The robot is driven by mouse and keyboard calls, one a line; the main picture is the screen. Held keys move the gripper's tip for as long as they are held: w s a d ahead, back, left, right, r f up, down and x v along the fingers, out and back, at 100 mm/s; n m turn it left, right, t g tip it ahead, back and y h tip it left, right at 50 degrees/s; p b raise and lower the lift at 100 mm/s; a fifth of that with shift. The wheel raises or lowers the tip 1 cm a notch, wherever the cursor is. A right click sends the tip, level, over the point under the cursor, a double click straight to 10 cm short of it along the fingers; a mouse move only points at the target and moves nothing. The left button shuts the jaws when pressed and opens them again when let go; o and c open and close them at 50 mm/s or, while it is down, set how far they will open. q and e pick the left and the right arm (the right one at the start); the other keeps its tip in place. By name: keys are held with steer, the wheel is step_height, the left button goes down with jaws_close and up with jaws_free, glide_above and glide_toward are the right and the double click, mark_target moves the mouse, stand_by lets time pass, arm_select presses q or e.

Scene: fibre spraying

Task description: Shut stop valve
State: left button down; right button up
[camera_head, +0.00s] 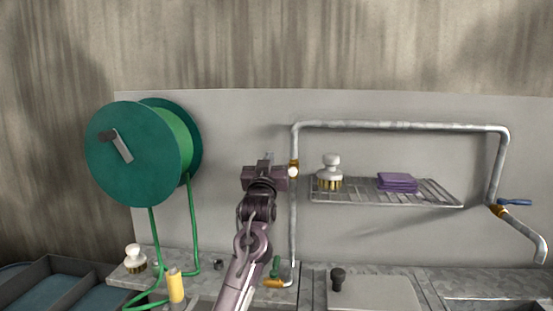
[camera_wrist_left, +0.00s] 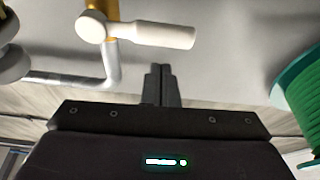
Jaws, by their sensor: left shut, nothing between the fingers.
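A brass valve (camera_head: 293,168) with a white end sits on the left upright of the grey pipe in the head view. In the left wrist view its white lever handle (camera_wrist_left: 155,34) sticks out sideways from the pipe. My left gripper (camera_head: 265,158) is just left of this valve, partly covering its handle in the head view. The gripper's fingers (camera_wrist_left: 160,84) are shut and empty, apart from the lever in the wrist picture. A second brass valve with a blue handle (camera_head: 515,202) is on the pipe at the far right. My right gripper is not in view.
A green hose reel (camera_head: 140,153) hangs at the left. A wire shelf (camera_head: 430,196) holds a white brush (camera_head: 329,172) and purple cloths (camera_head: 397,182). Below are a green-handled brass tap (camera_head: 275,267), a yellow bottle (camera_head: 176,286) and another white brush (camera_head: 134,257).

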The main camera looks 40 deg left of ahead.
arm_select(q)
steer(key=r+b+v, duration=0.1)
steer(key=b+v, duration=0.1)
steer(key=v, duration=0.7)
steer(key=shift+s+d+b, duration=0.25)
steer(key=shift+s+b, duration=0.1)
steer(key=shift+s, duration=0.2)
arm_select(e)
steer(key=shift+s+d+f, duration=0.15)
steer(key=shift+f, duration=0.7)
